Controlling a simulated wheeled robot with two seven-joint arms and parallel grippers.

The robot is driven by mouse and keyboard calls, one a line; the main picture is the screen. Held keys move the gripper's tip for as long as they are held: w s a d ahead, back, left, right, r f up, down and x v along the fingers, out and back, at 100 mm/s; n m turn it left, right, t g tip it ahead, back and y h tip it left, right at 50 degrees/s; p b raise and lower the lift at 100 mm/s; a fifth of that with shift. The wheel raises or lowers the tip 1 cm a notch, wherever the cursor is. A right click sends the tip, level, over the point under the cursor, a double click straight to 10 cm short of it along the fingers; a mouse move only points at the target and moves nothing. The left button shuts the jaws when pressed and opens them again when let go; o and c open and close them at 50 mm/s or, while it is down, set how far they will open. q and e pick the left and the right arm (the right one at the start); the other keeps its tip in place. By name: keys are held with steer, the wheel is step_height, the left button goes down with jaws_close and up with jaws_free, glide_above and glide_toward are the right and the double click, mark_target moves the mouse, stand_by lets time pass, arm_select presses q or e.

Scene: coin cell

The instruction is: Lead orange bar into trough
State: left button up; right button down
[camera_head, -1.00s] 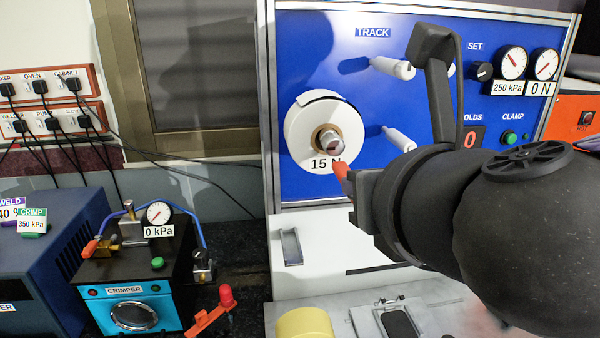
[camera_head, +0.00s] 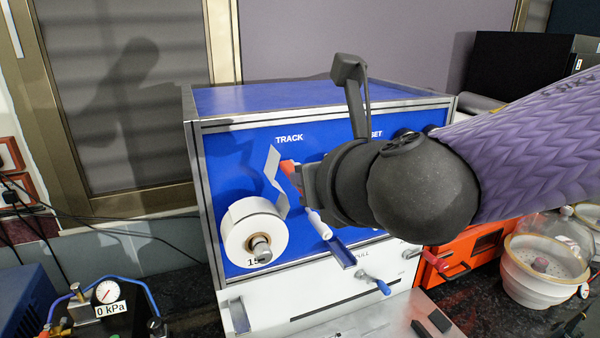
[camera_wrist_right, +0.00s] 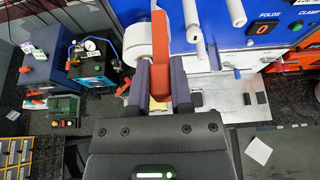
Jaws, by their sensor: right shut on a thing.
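My right gripper (camera_head: 297,180) is shut on the orange bar (camera_head: 289,168), high in front of the blue panel and right of the white roll. In the right wrist view, the bar (camera_wrist_right: 160,50) stands up between the two fingers (camera_wrist_right: 160,80). A grey strip (camera_head: 277,180) runs from the roll (camera_head: 256,233) up towards the bar; its join is hard to see. A narrow blue channel (camera_head: 340,250), possibly the trough, slopes below the gripper, beside a white peg (camera_head: 320,224). The bar is apart from it. My left gripper is out of view.
The panel is labelled TRACK (camera_head: 289,138); my right arm hides much of its right side. A blue-tipped handle (camera_head: 376,284) sticks out below.

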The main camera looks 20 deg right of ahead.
mark_target(289, 165)
steer(key=w, duration=0.7)
steer(key=shift+w+a+f+p, duration=0.15)
steer(key=shift+w+a+p, duration=0.15)
steer(key=shift+w+a, duration=0.1)
steer(key=w+d+p, duration=0.1)
steer(key=d+p, duration=0.4)
steer(key=d, duration=1.1)
steer(key=w+a+f+b, duration=0.1)
steer(key=w+f+b, duration=0.2)
steer(key=f+b, duration=2.3)
steer(key=shift+w, duration=0.15)
steer(key=shift+a, duration=0.1)
steer(key=shift+c, duration=2.2)
jaws_free()
